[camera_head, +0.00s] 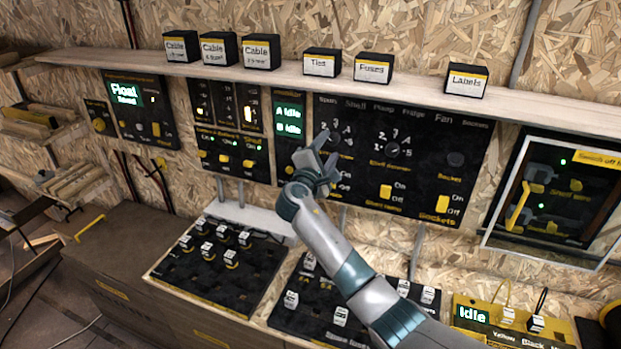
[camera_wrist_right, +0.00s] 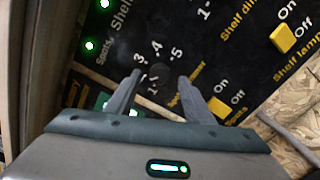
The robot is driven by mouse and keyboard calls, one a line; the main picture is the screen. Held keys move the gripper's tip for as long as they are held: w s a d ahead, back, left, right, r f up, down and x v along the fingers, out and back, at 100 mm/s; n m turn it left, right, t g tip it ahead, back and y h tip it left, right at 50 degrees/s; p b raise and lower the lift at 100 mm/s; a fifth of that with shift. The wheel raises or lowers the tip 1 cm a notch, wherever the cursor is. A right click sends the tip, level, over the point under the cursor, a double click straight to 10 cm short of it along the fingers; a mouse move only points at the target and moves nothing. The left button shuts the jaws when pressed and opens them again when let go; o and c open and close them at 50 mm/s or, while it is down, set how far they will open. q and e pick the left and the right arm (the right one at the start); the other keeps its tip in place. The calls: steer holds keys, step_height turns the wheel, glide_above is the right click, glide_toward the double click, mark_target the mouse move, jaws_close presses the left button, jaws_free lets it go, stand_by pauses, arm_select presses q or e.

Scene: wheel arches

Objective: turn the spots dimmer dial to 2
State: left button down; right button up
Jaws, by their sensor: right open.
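The spots dimmer dial (camera_wrist_right: 158,71) is a dark round knob on the black panel, with white numbers around it, in the right wrist view. It lies between and beyond my fingertips, and I cannot read its pointer. In the head view the gripper covers most of this dial; some of its numbers show above the fingers. My right gripper (camera_head: 324,158) is in front of the panel. Its two fingers (camera_wrist_right: 159,80) are apart in the wrist view, with nothing held. Whether they touch the knob I cannot tell. My left gripper is not in view.
The shelf dimmer dial (camera_head: 392,150) is to the right on the same panel (camera_head: 455,125). Yellow rocker switches (camera_head: 385,191) sit below. A wooden shelf (camera_head: 400,93) with labelled black boxes runs above; trays (camera_head: 205,290) of small labelled parts are below.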

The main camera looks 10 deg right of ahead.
steer(key=b+v, duration=0.4)
steer(key=v, duration=1)
steer(key=shift+s+b, duration=0.15)
steer(key=shift+b, duration=0.15)
steer(key=shift+f, duration=0.1)
